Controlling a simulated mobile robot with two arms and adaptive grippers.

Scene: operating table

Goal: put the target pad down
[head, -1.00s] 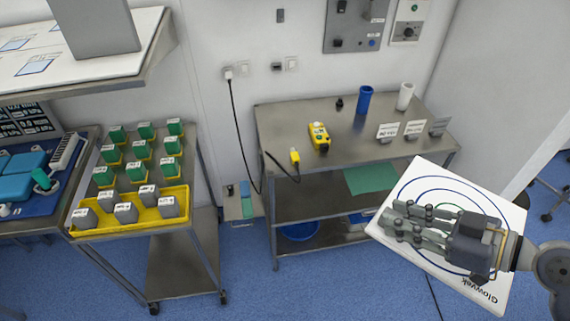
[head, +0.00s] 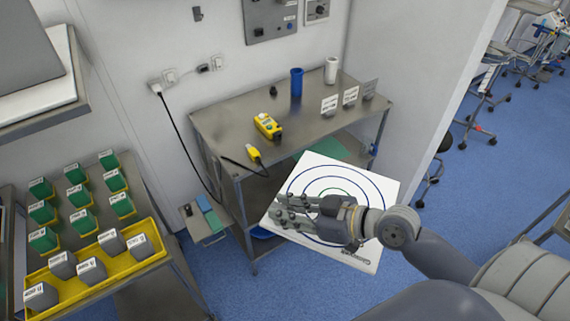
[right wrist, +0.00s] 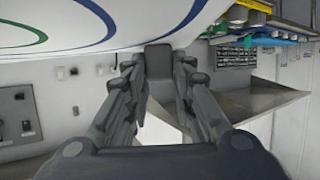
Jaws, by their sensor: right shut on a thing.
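The target pad (head: 338,182) is a white board with blue rings and a green inner ring. It is held tilted in the air, in front of the right part of the steel cart in the head view. My right gripper (head: 282,207) is shut on the pad and covers part of its face. In the right wrist view the pad (right wrist: 110,22) fills the top, beside the fingers (right wrist: 158,68). The exact contact between fingers and pad is hard to see. My left gripper is not in view.
The steel cart (head: 226,130) bears a yellow device (head: 267,126), a blue cup (head: 296,82), a white cup (head: 331,70) and small labelled signs. At left, a stand holds green boxes and a yellow tray (head: 150,262) of grey boxes. Blue floor is open in front.

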